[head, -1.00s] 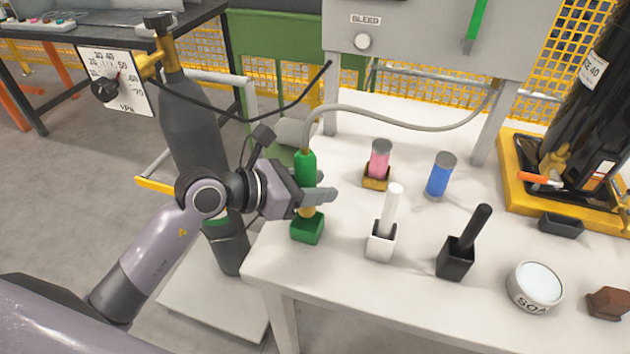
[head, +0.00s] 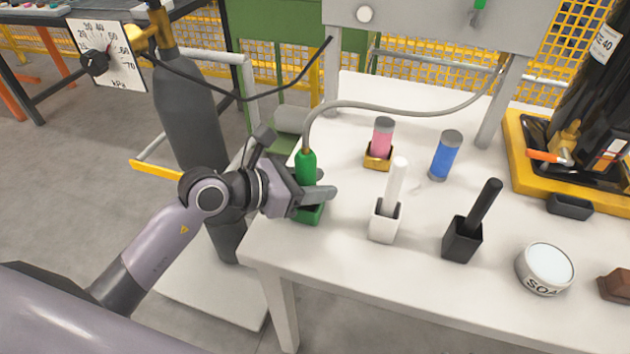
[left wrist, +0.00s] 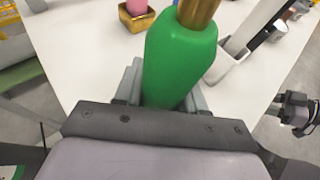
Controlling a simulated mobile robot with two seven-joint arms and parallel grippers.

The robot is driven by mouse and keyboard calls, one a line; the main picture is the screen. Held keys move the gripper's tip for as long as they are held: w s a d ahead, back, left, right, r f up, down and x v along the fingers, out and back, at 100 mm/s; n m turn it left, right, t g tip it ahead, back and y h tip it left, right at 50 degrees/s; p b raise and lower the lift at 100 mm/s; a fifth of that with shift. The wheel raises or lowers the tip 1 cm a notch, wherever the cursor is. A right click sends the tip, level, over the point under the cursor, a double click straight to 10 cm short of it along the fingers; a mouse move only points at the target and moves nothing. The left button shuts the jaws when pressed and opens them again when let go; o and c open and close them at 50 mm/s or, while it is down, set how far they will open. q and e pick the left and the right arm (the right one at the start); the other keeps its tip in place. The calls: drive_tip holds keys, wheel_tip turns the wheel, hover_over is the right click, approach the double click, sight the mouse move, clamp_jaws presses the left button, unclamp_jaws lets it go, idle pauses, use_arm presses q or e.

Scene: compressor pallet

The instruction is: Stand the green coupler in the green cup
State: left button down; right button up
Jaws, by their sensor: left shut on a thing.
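The green coupler (head: 306,165) is upright, with a brass top and a grey hose running from it. My left gripper (head: 318,194) is shut on it, with the fingers around its lower part. The green cup (head: 311,214) stands on the white table directly below, partly hidden by the fingers. The coupler's lower end is hidden, so I cannot tell how deep it sits in the cup. In the left wrist view the coupler (left wrist: 180,60) stands between the fingers and hides the cup.
On the white table (head: 350,264) stand a pink cylinder in a yellow cup (head: 379,158), a blue cylinder (head: 446,156), a white cup (head: 384,222) with a white stick, a black cup (head: 461,241) and a soap tin (head: 545,268). A grey hose (head: 400,110) arches behind.

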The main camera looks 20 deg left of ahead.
use_arm(q)
drive_tip(key=shift+f+b, duration=0.45)
drive_tip(key=shift+f, duration=0.1)
drive_tip(key=c, duration=0.6)
unclamp_jaws()
drive_tip(key=shift+v, duration=3.55)
